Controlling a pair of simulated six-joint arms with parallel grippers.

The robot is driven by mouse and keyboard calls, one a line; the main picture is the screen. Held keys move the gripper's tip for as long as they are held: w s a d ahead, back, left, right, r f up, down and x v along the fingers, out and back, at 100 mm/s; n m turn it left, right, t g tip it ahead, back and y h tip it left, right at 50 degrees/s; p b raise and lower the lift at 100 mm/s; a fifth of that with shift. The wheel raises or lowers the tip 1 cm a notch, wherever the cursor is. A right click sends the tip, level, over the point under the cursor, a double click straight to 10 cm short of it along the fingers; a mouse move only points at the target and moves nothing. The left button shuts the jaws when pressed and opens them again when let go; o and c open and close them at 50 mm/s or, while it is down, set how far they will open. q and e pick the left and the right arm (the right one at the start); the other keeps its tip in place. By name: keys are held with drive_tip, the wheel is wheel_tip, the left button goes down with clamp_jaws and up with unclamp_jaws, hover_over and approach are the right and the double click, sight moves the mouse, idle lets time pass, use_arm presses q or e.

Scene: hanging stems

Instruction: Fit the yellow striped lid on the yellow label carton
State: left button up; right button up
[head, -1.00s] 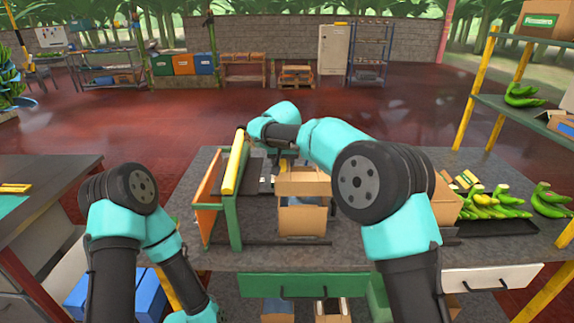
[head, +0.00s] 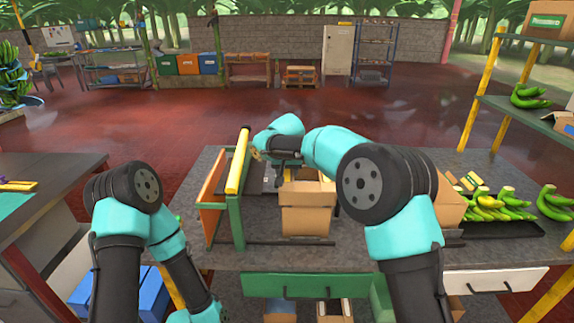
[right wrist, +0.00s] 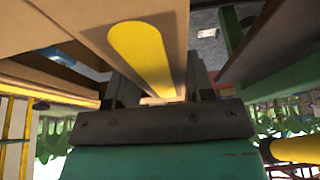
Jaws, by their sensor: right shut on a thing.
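The brown lid with a yellow stripe (right wrist: 140,50) fills the upper middle of the right wrist view, between the fingers of my right gripper (right wrist: 155,92). In the head view my right gripper (head: 281,175) is at the back left edge of the brown carton (head: 305,221), shut on the lid. The lid's brown front (head: 305,192) shows right over the carton's top, level or nearly so. I cannot tell whether it is fully seated. No yellow label shows on the carton's visible face. My left gripper is out of view; only my left arm shows at lower left.
A green and orange rack (head: 236,215) with a yellow bar (head: 238,160) stands close to the carton's left. Another carton (head: 450,207) and a dark tray (head: 500,230) of green bananas are at right.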

drive_tip(key=shift+f, duration=2.2)
drive_tip(key=shift+f, duration=0.6)
drive_tip(key=o, duration=1.3)
drive_tip(key=shift+r, duration=1.65)
drive_tip(key=shift+r, duration=3.4)
drive_tip(key=shift+d, duration=0.1)
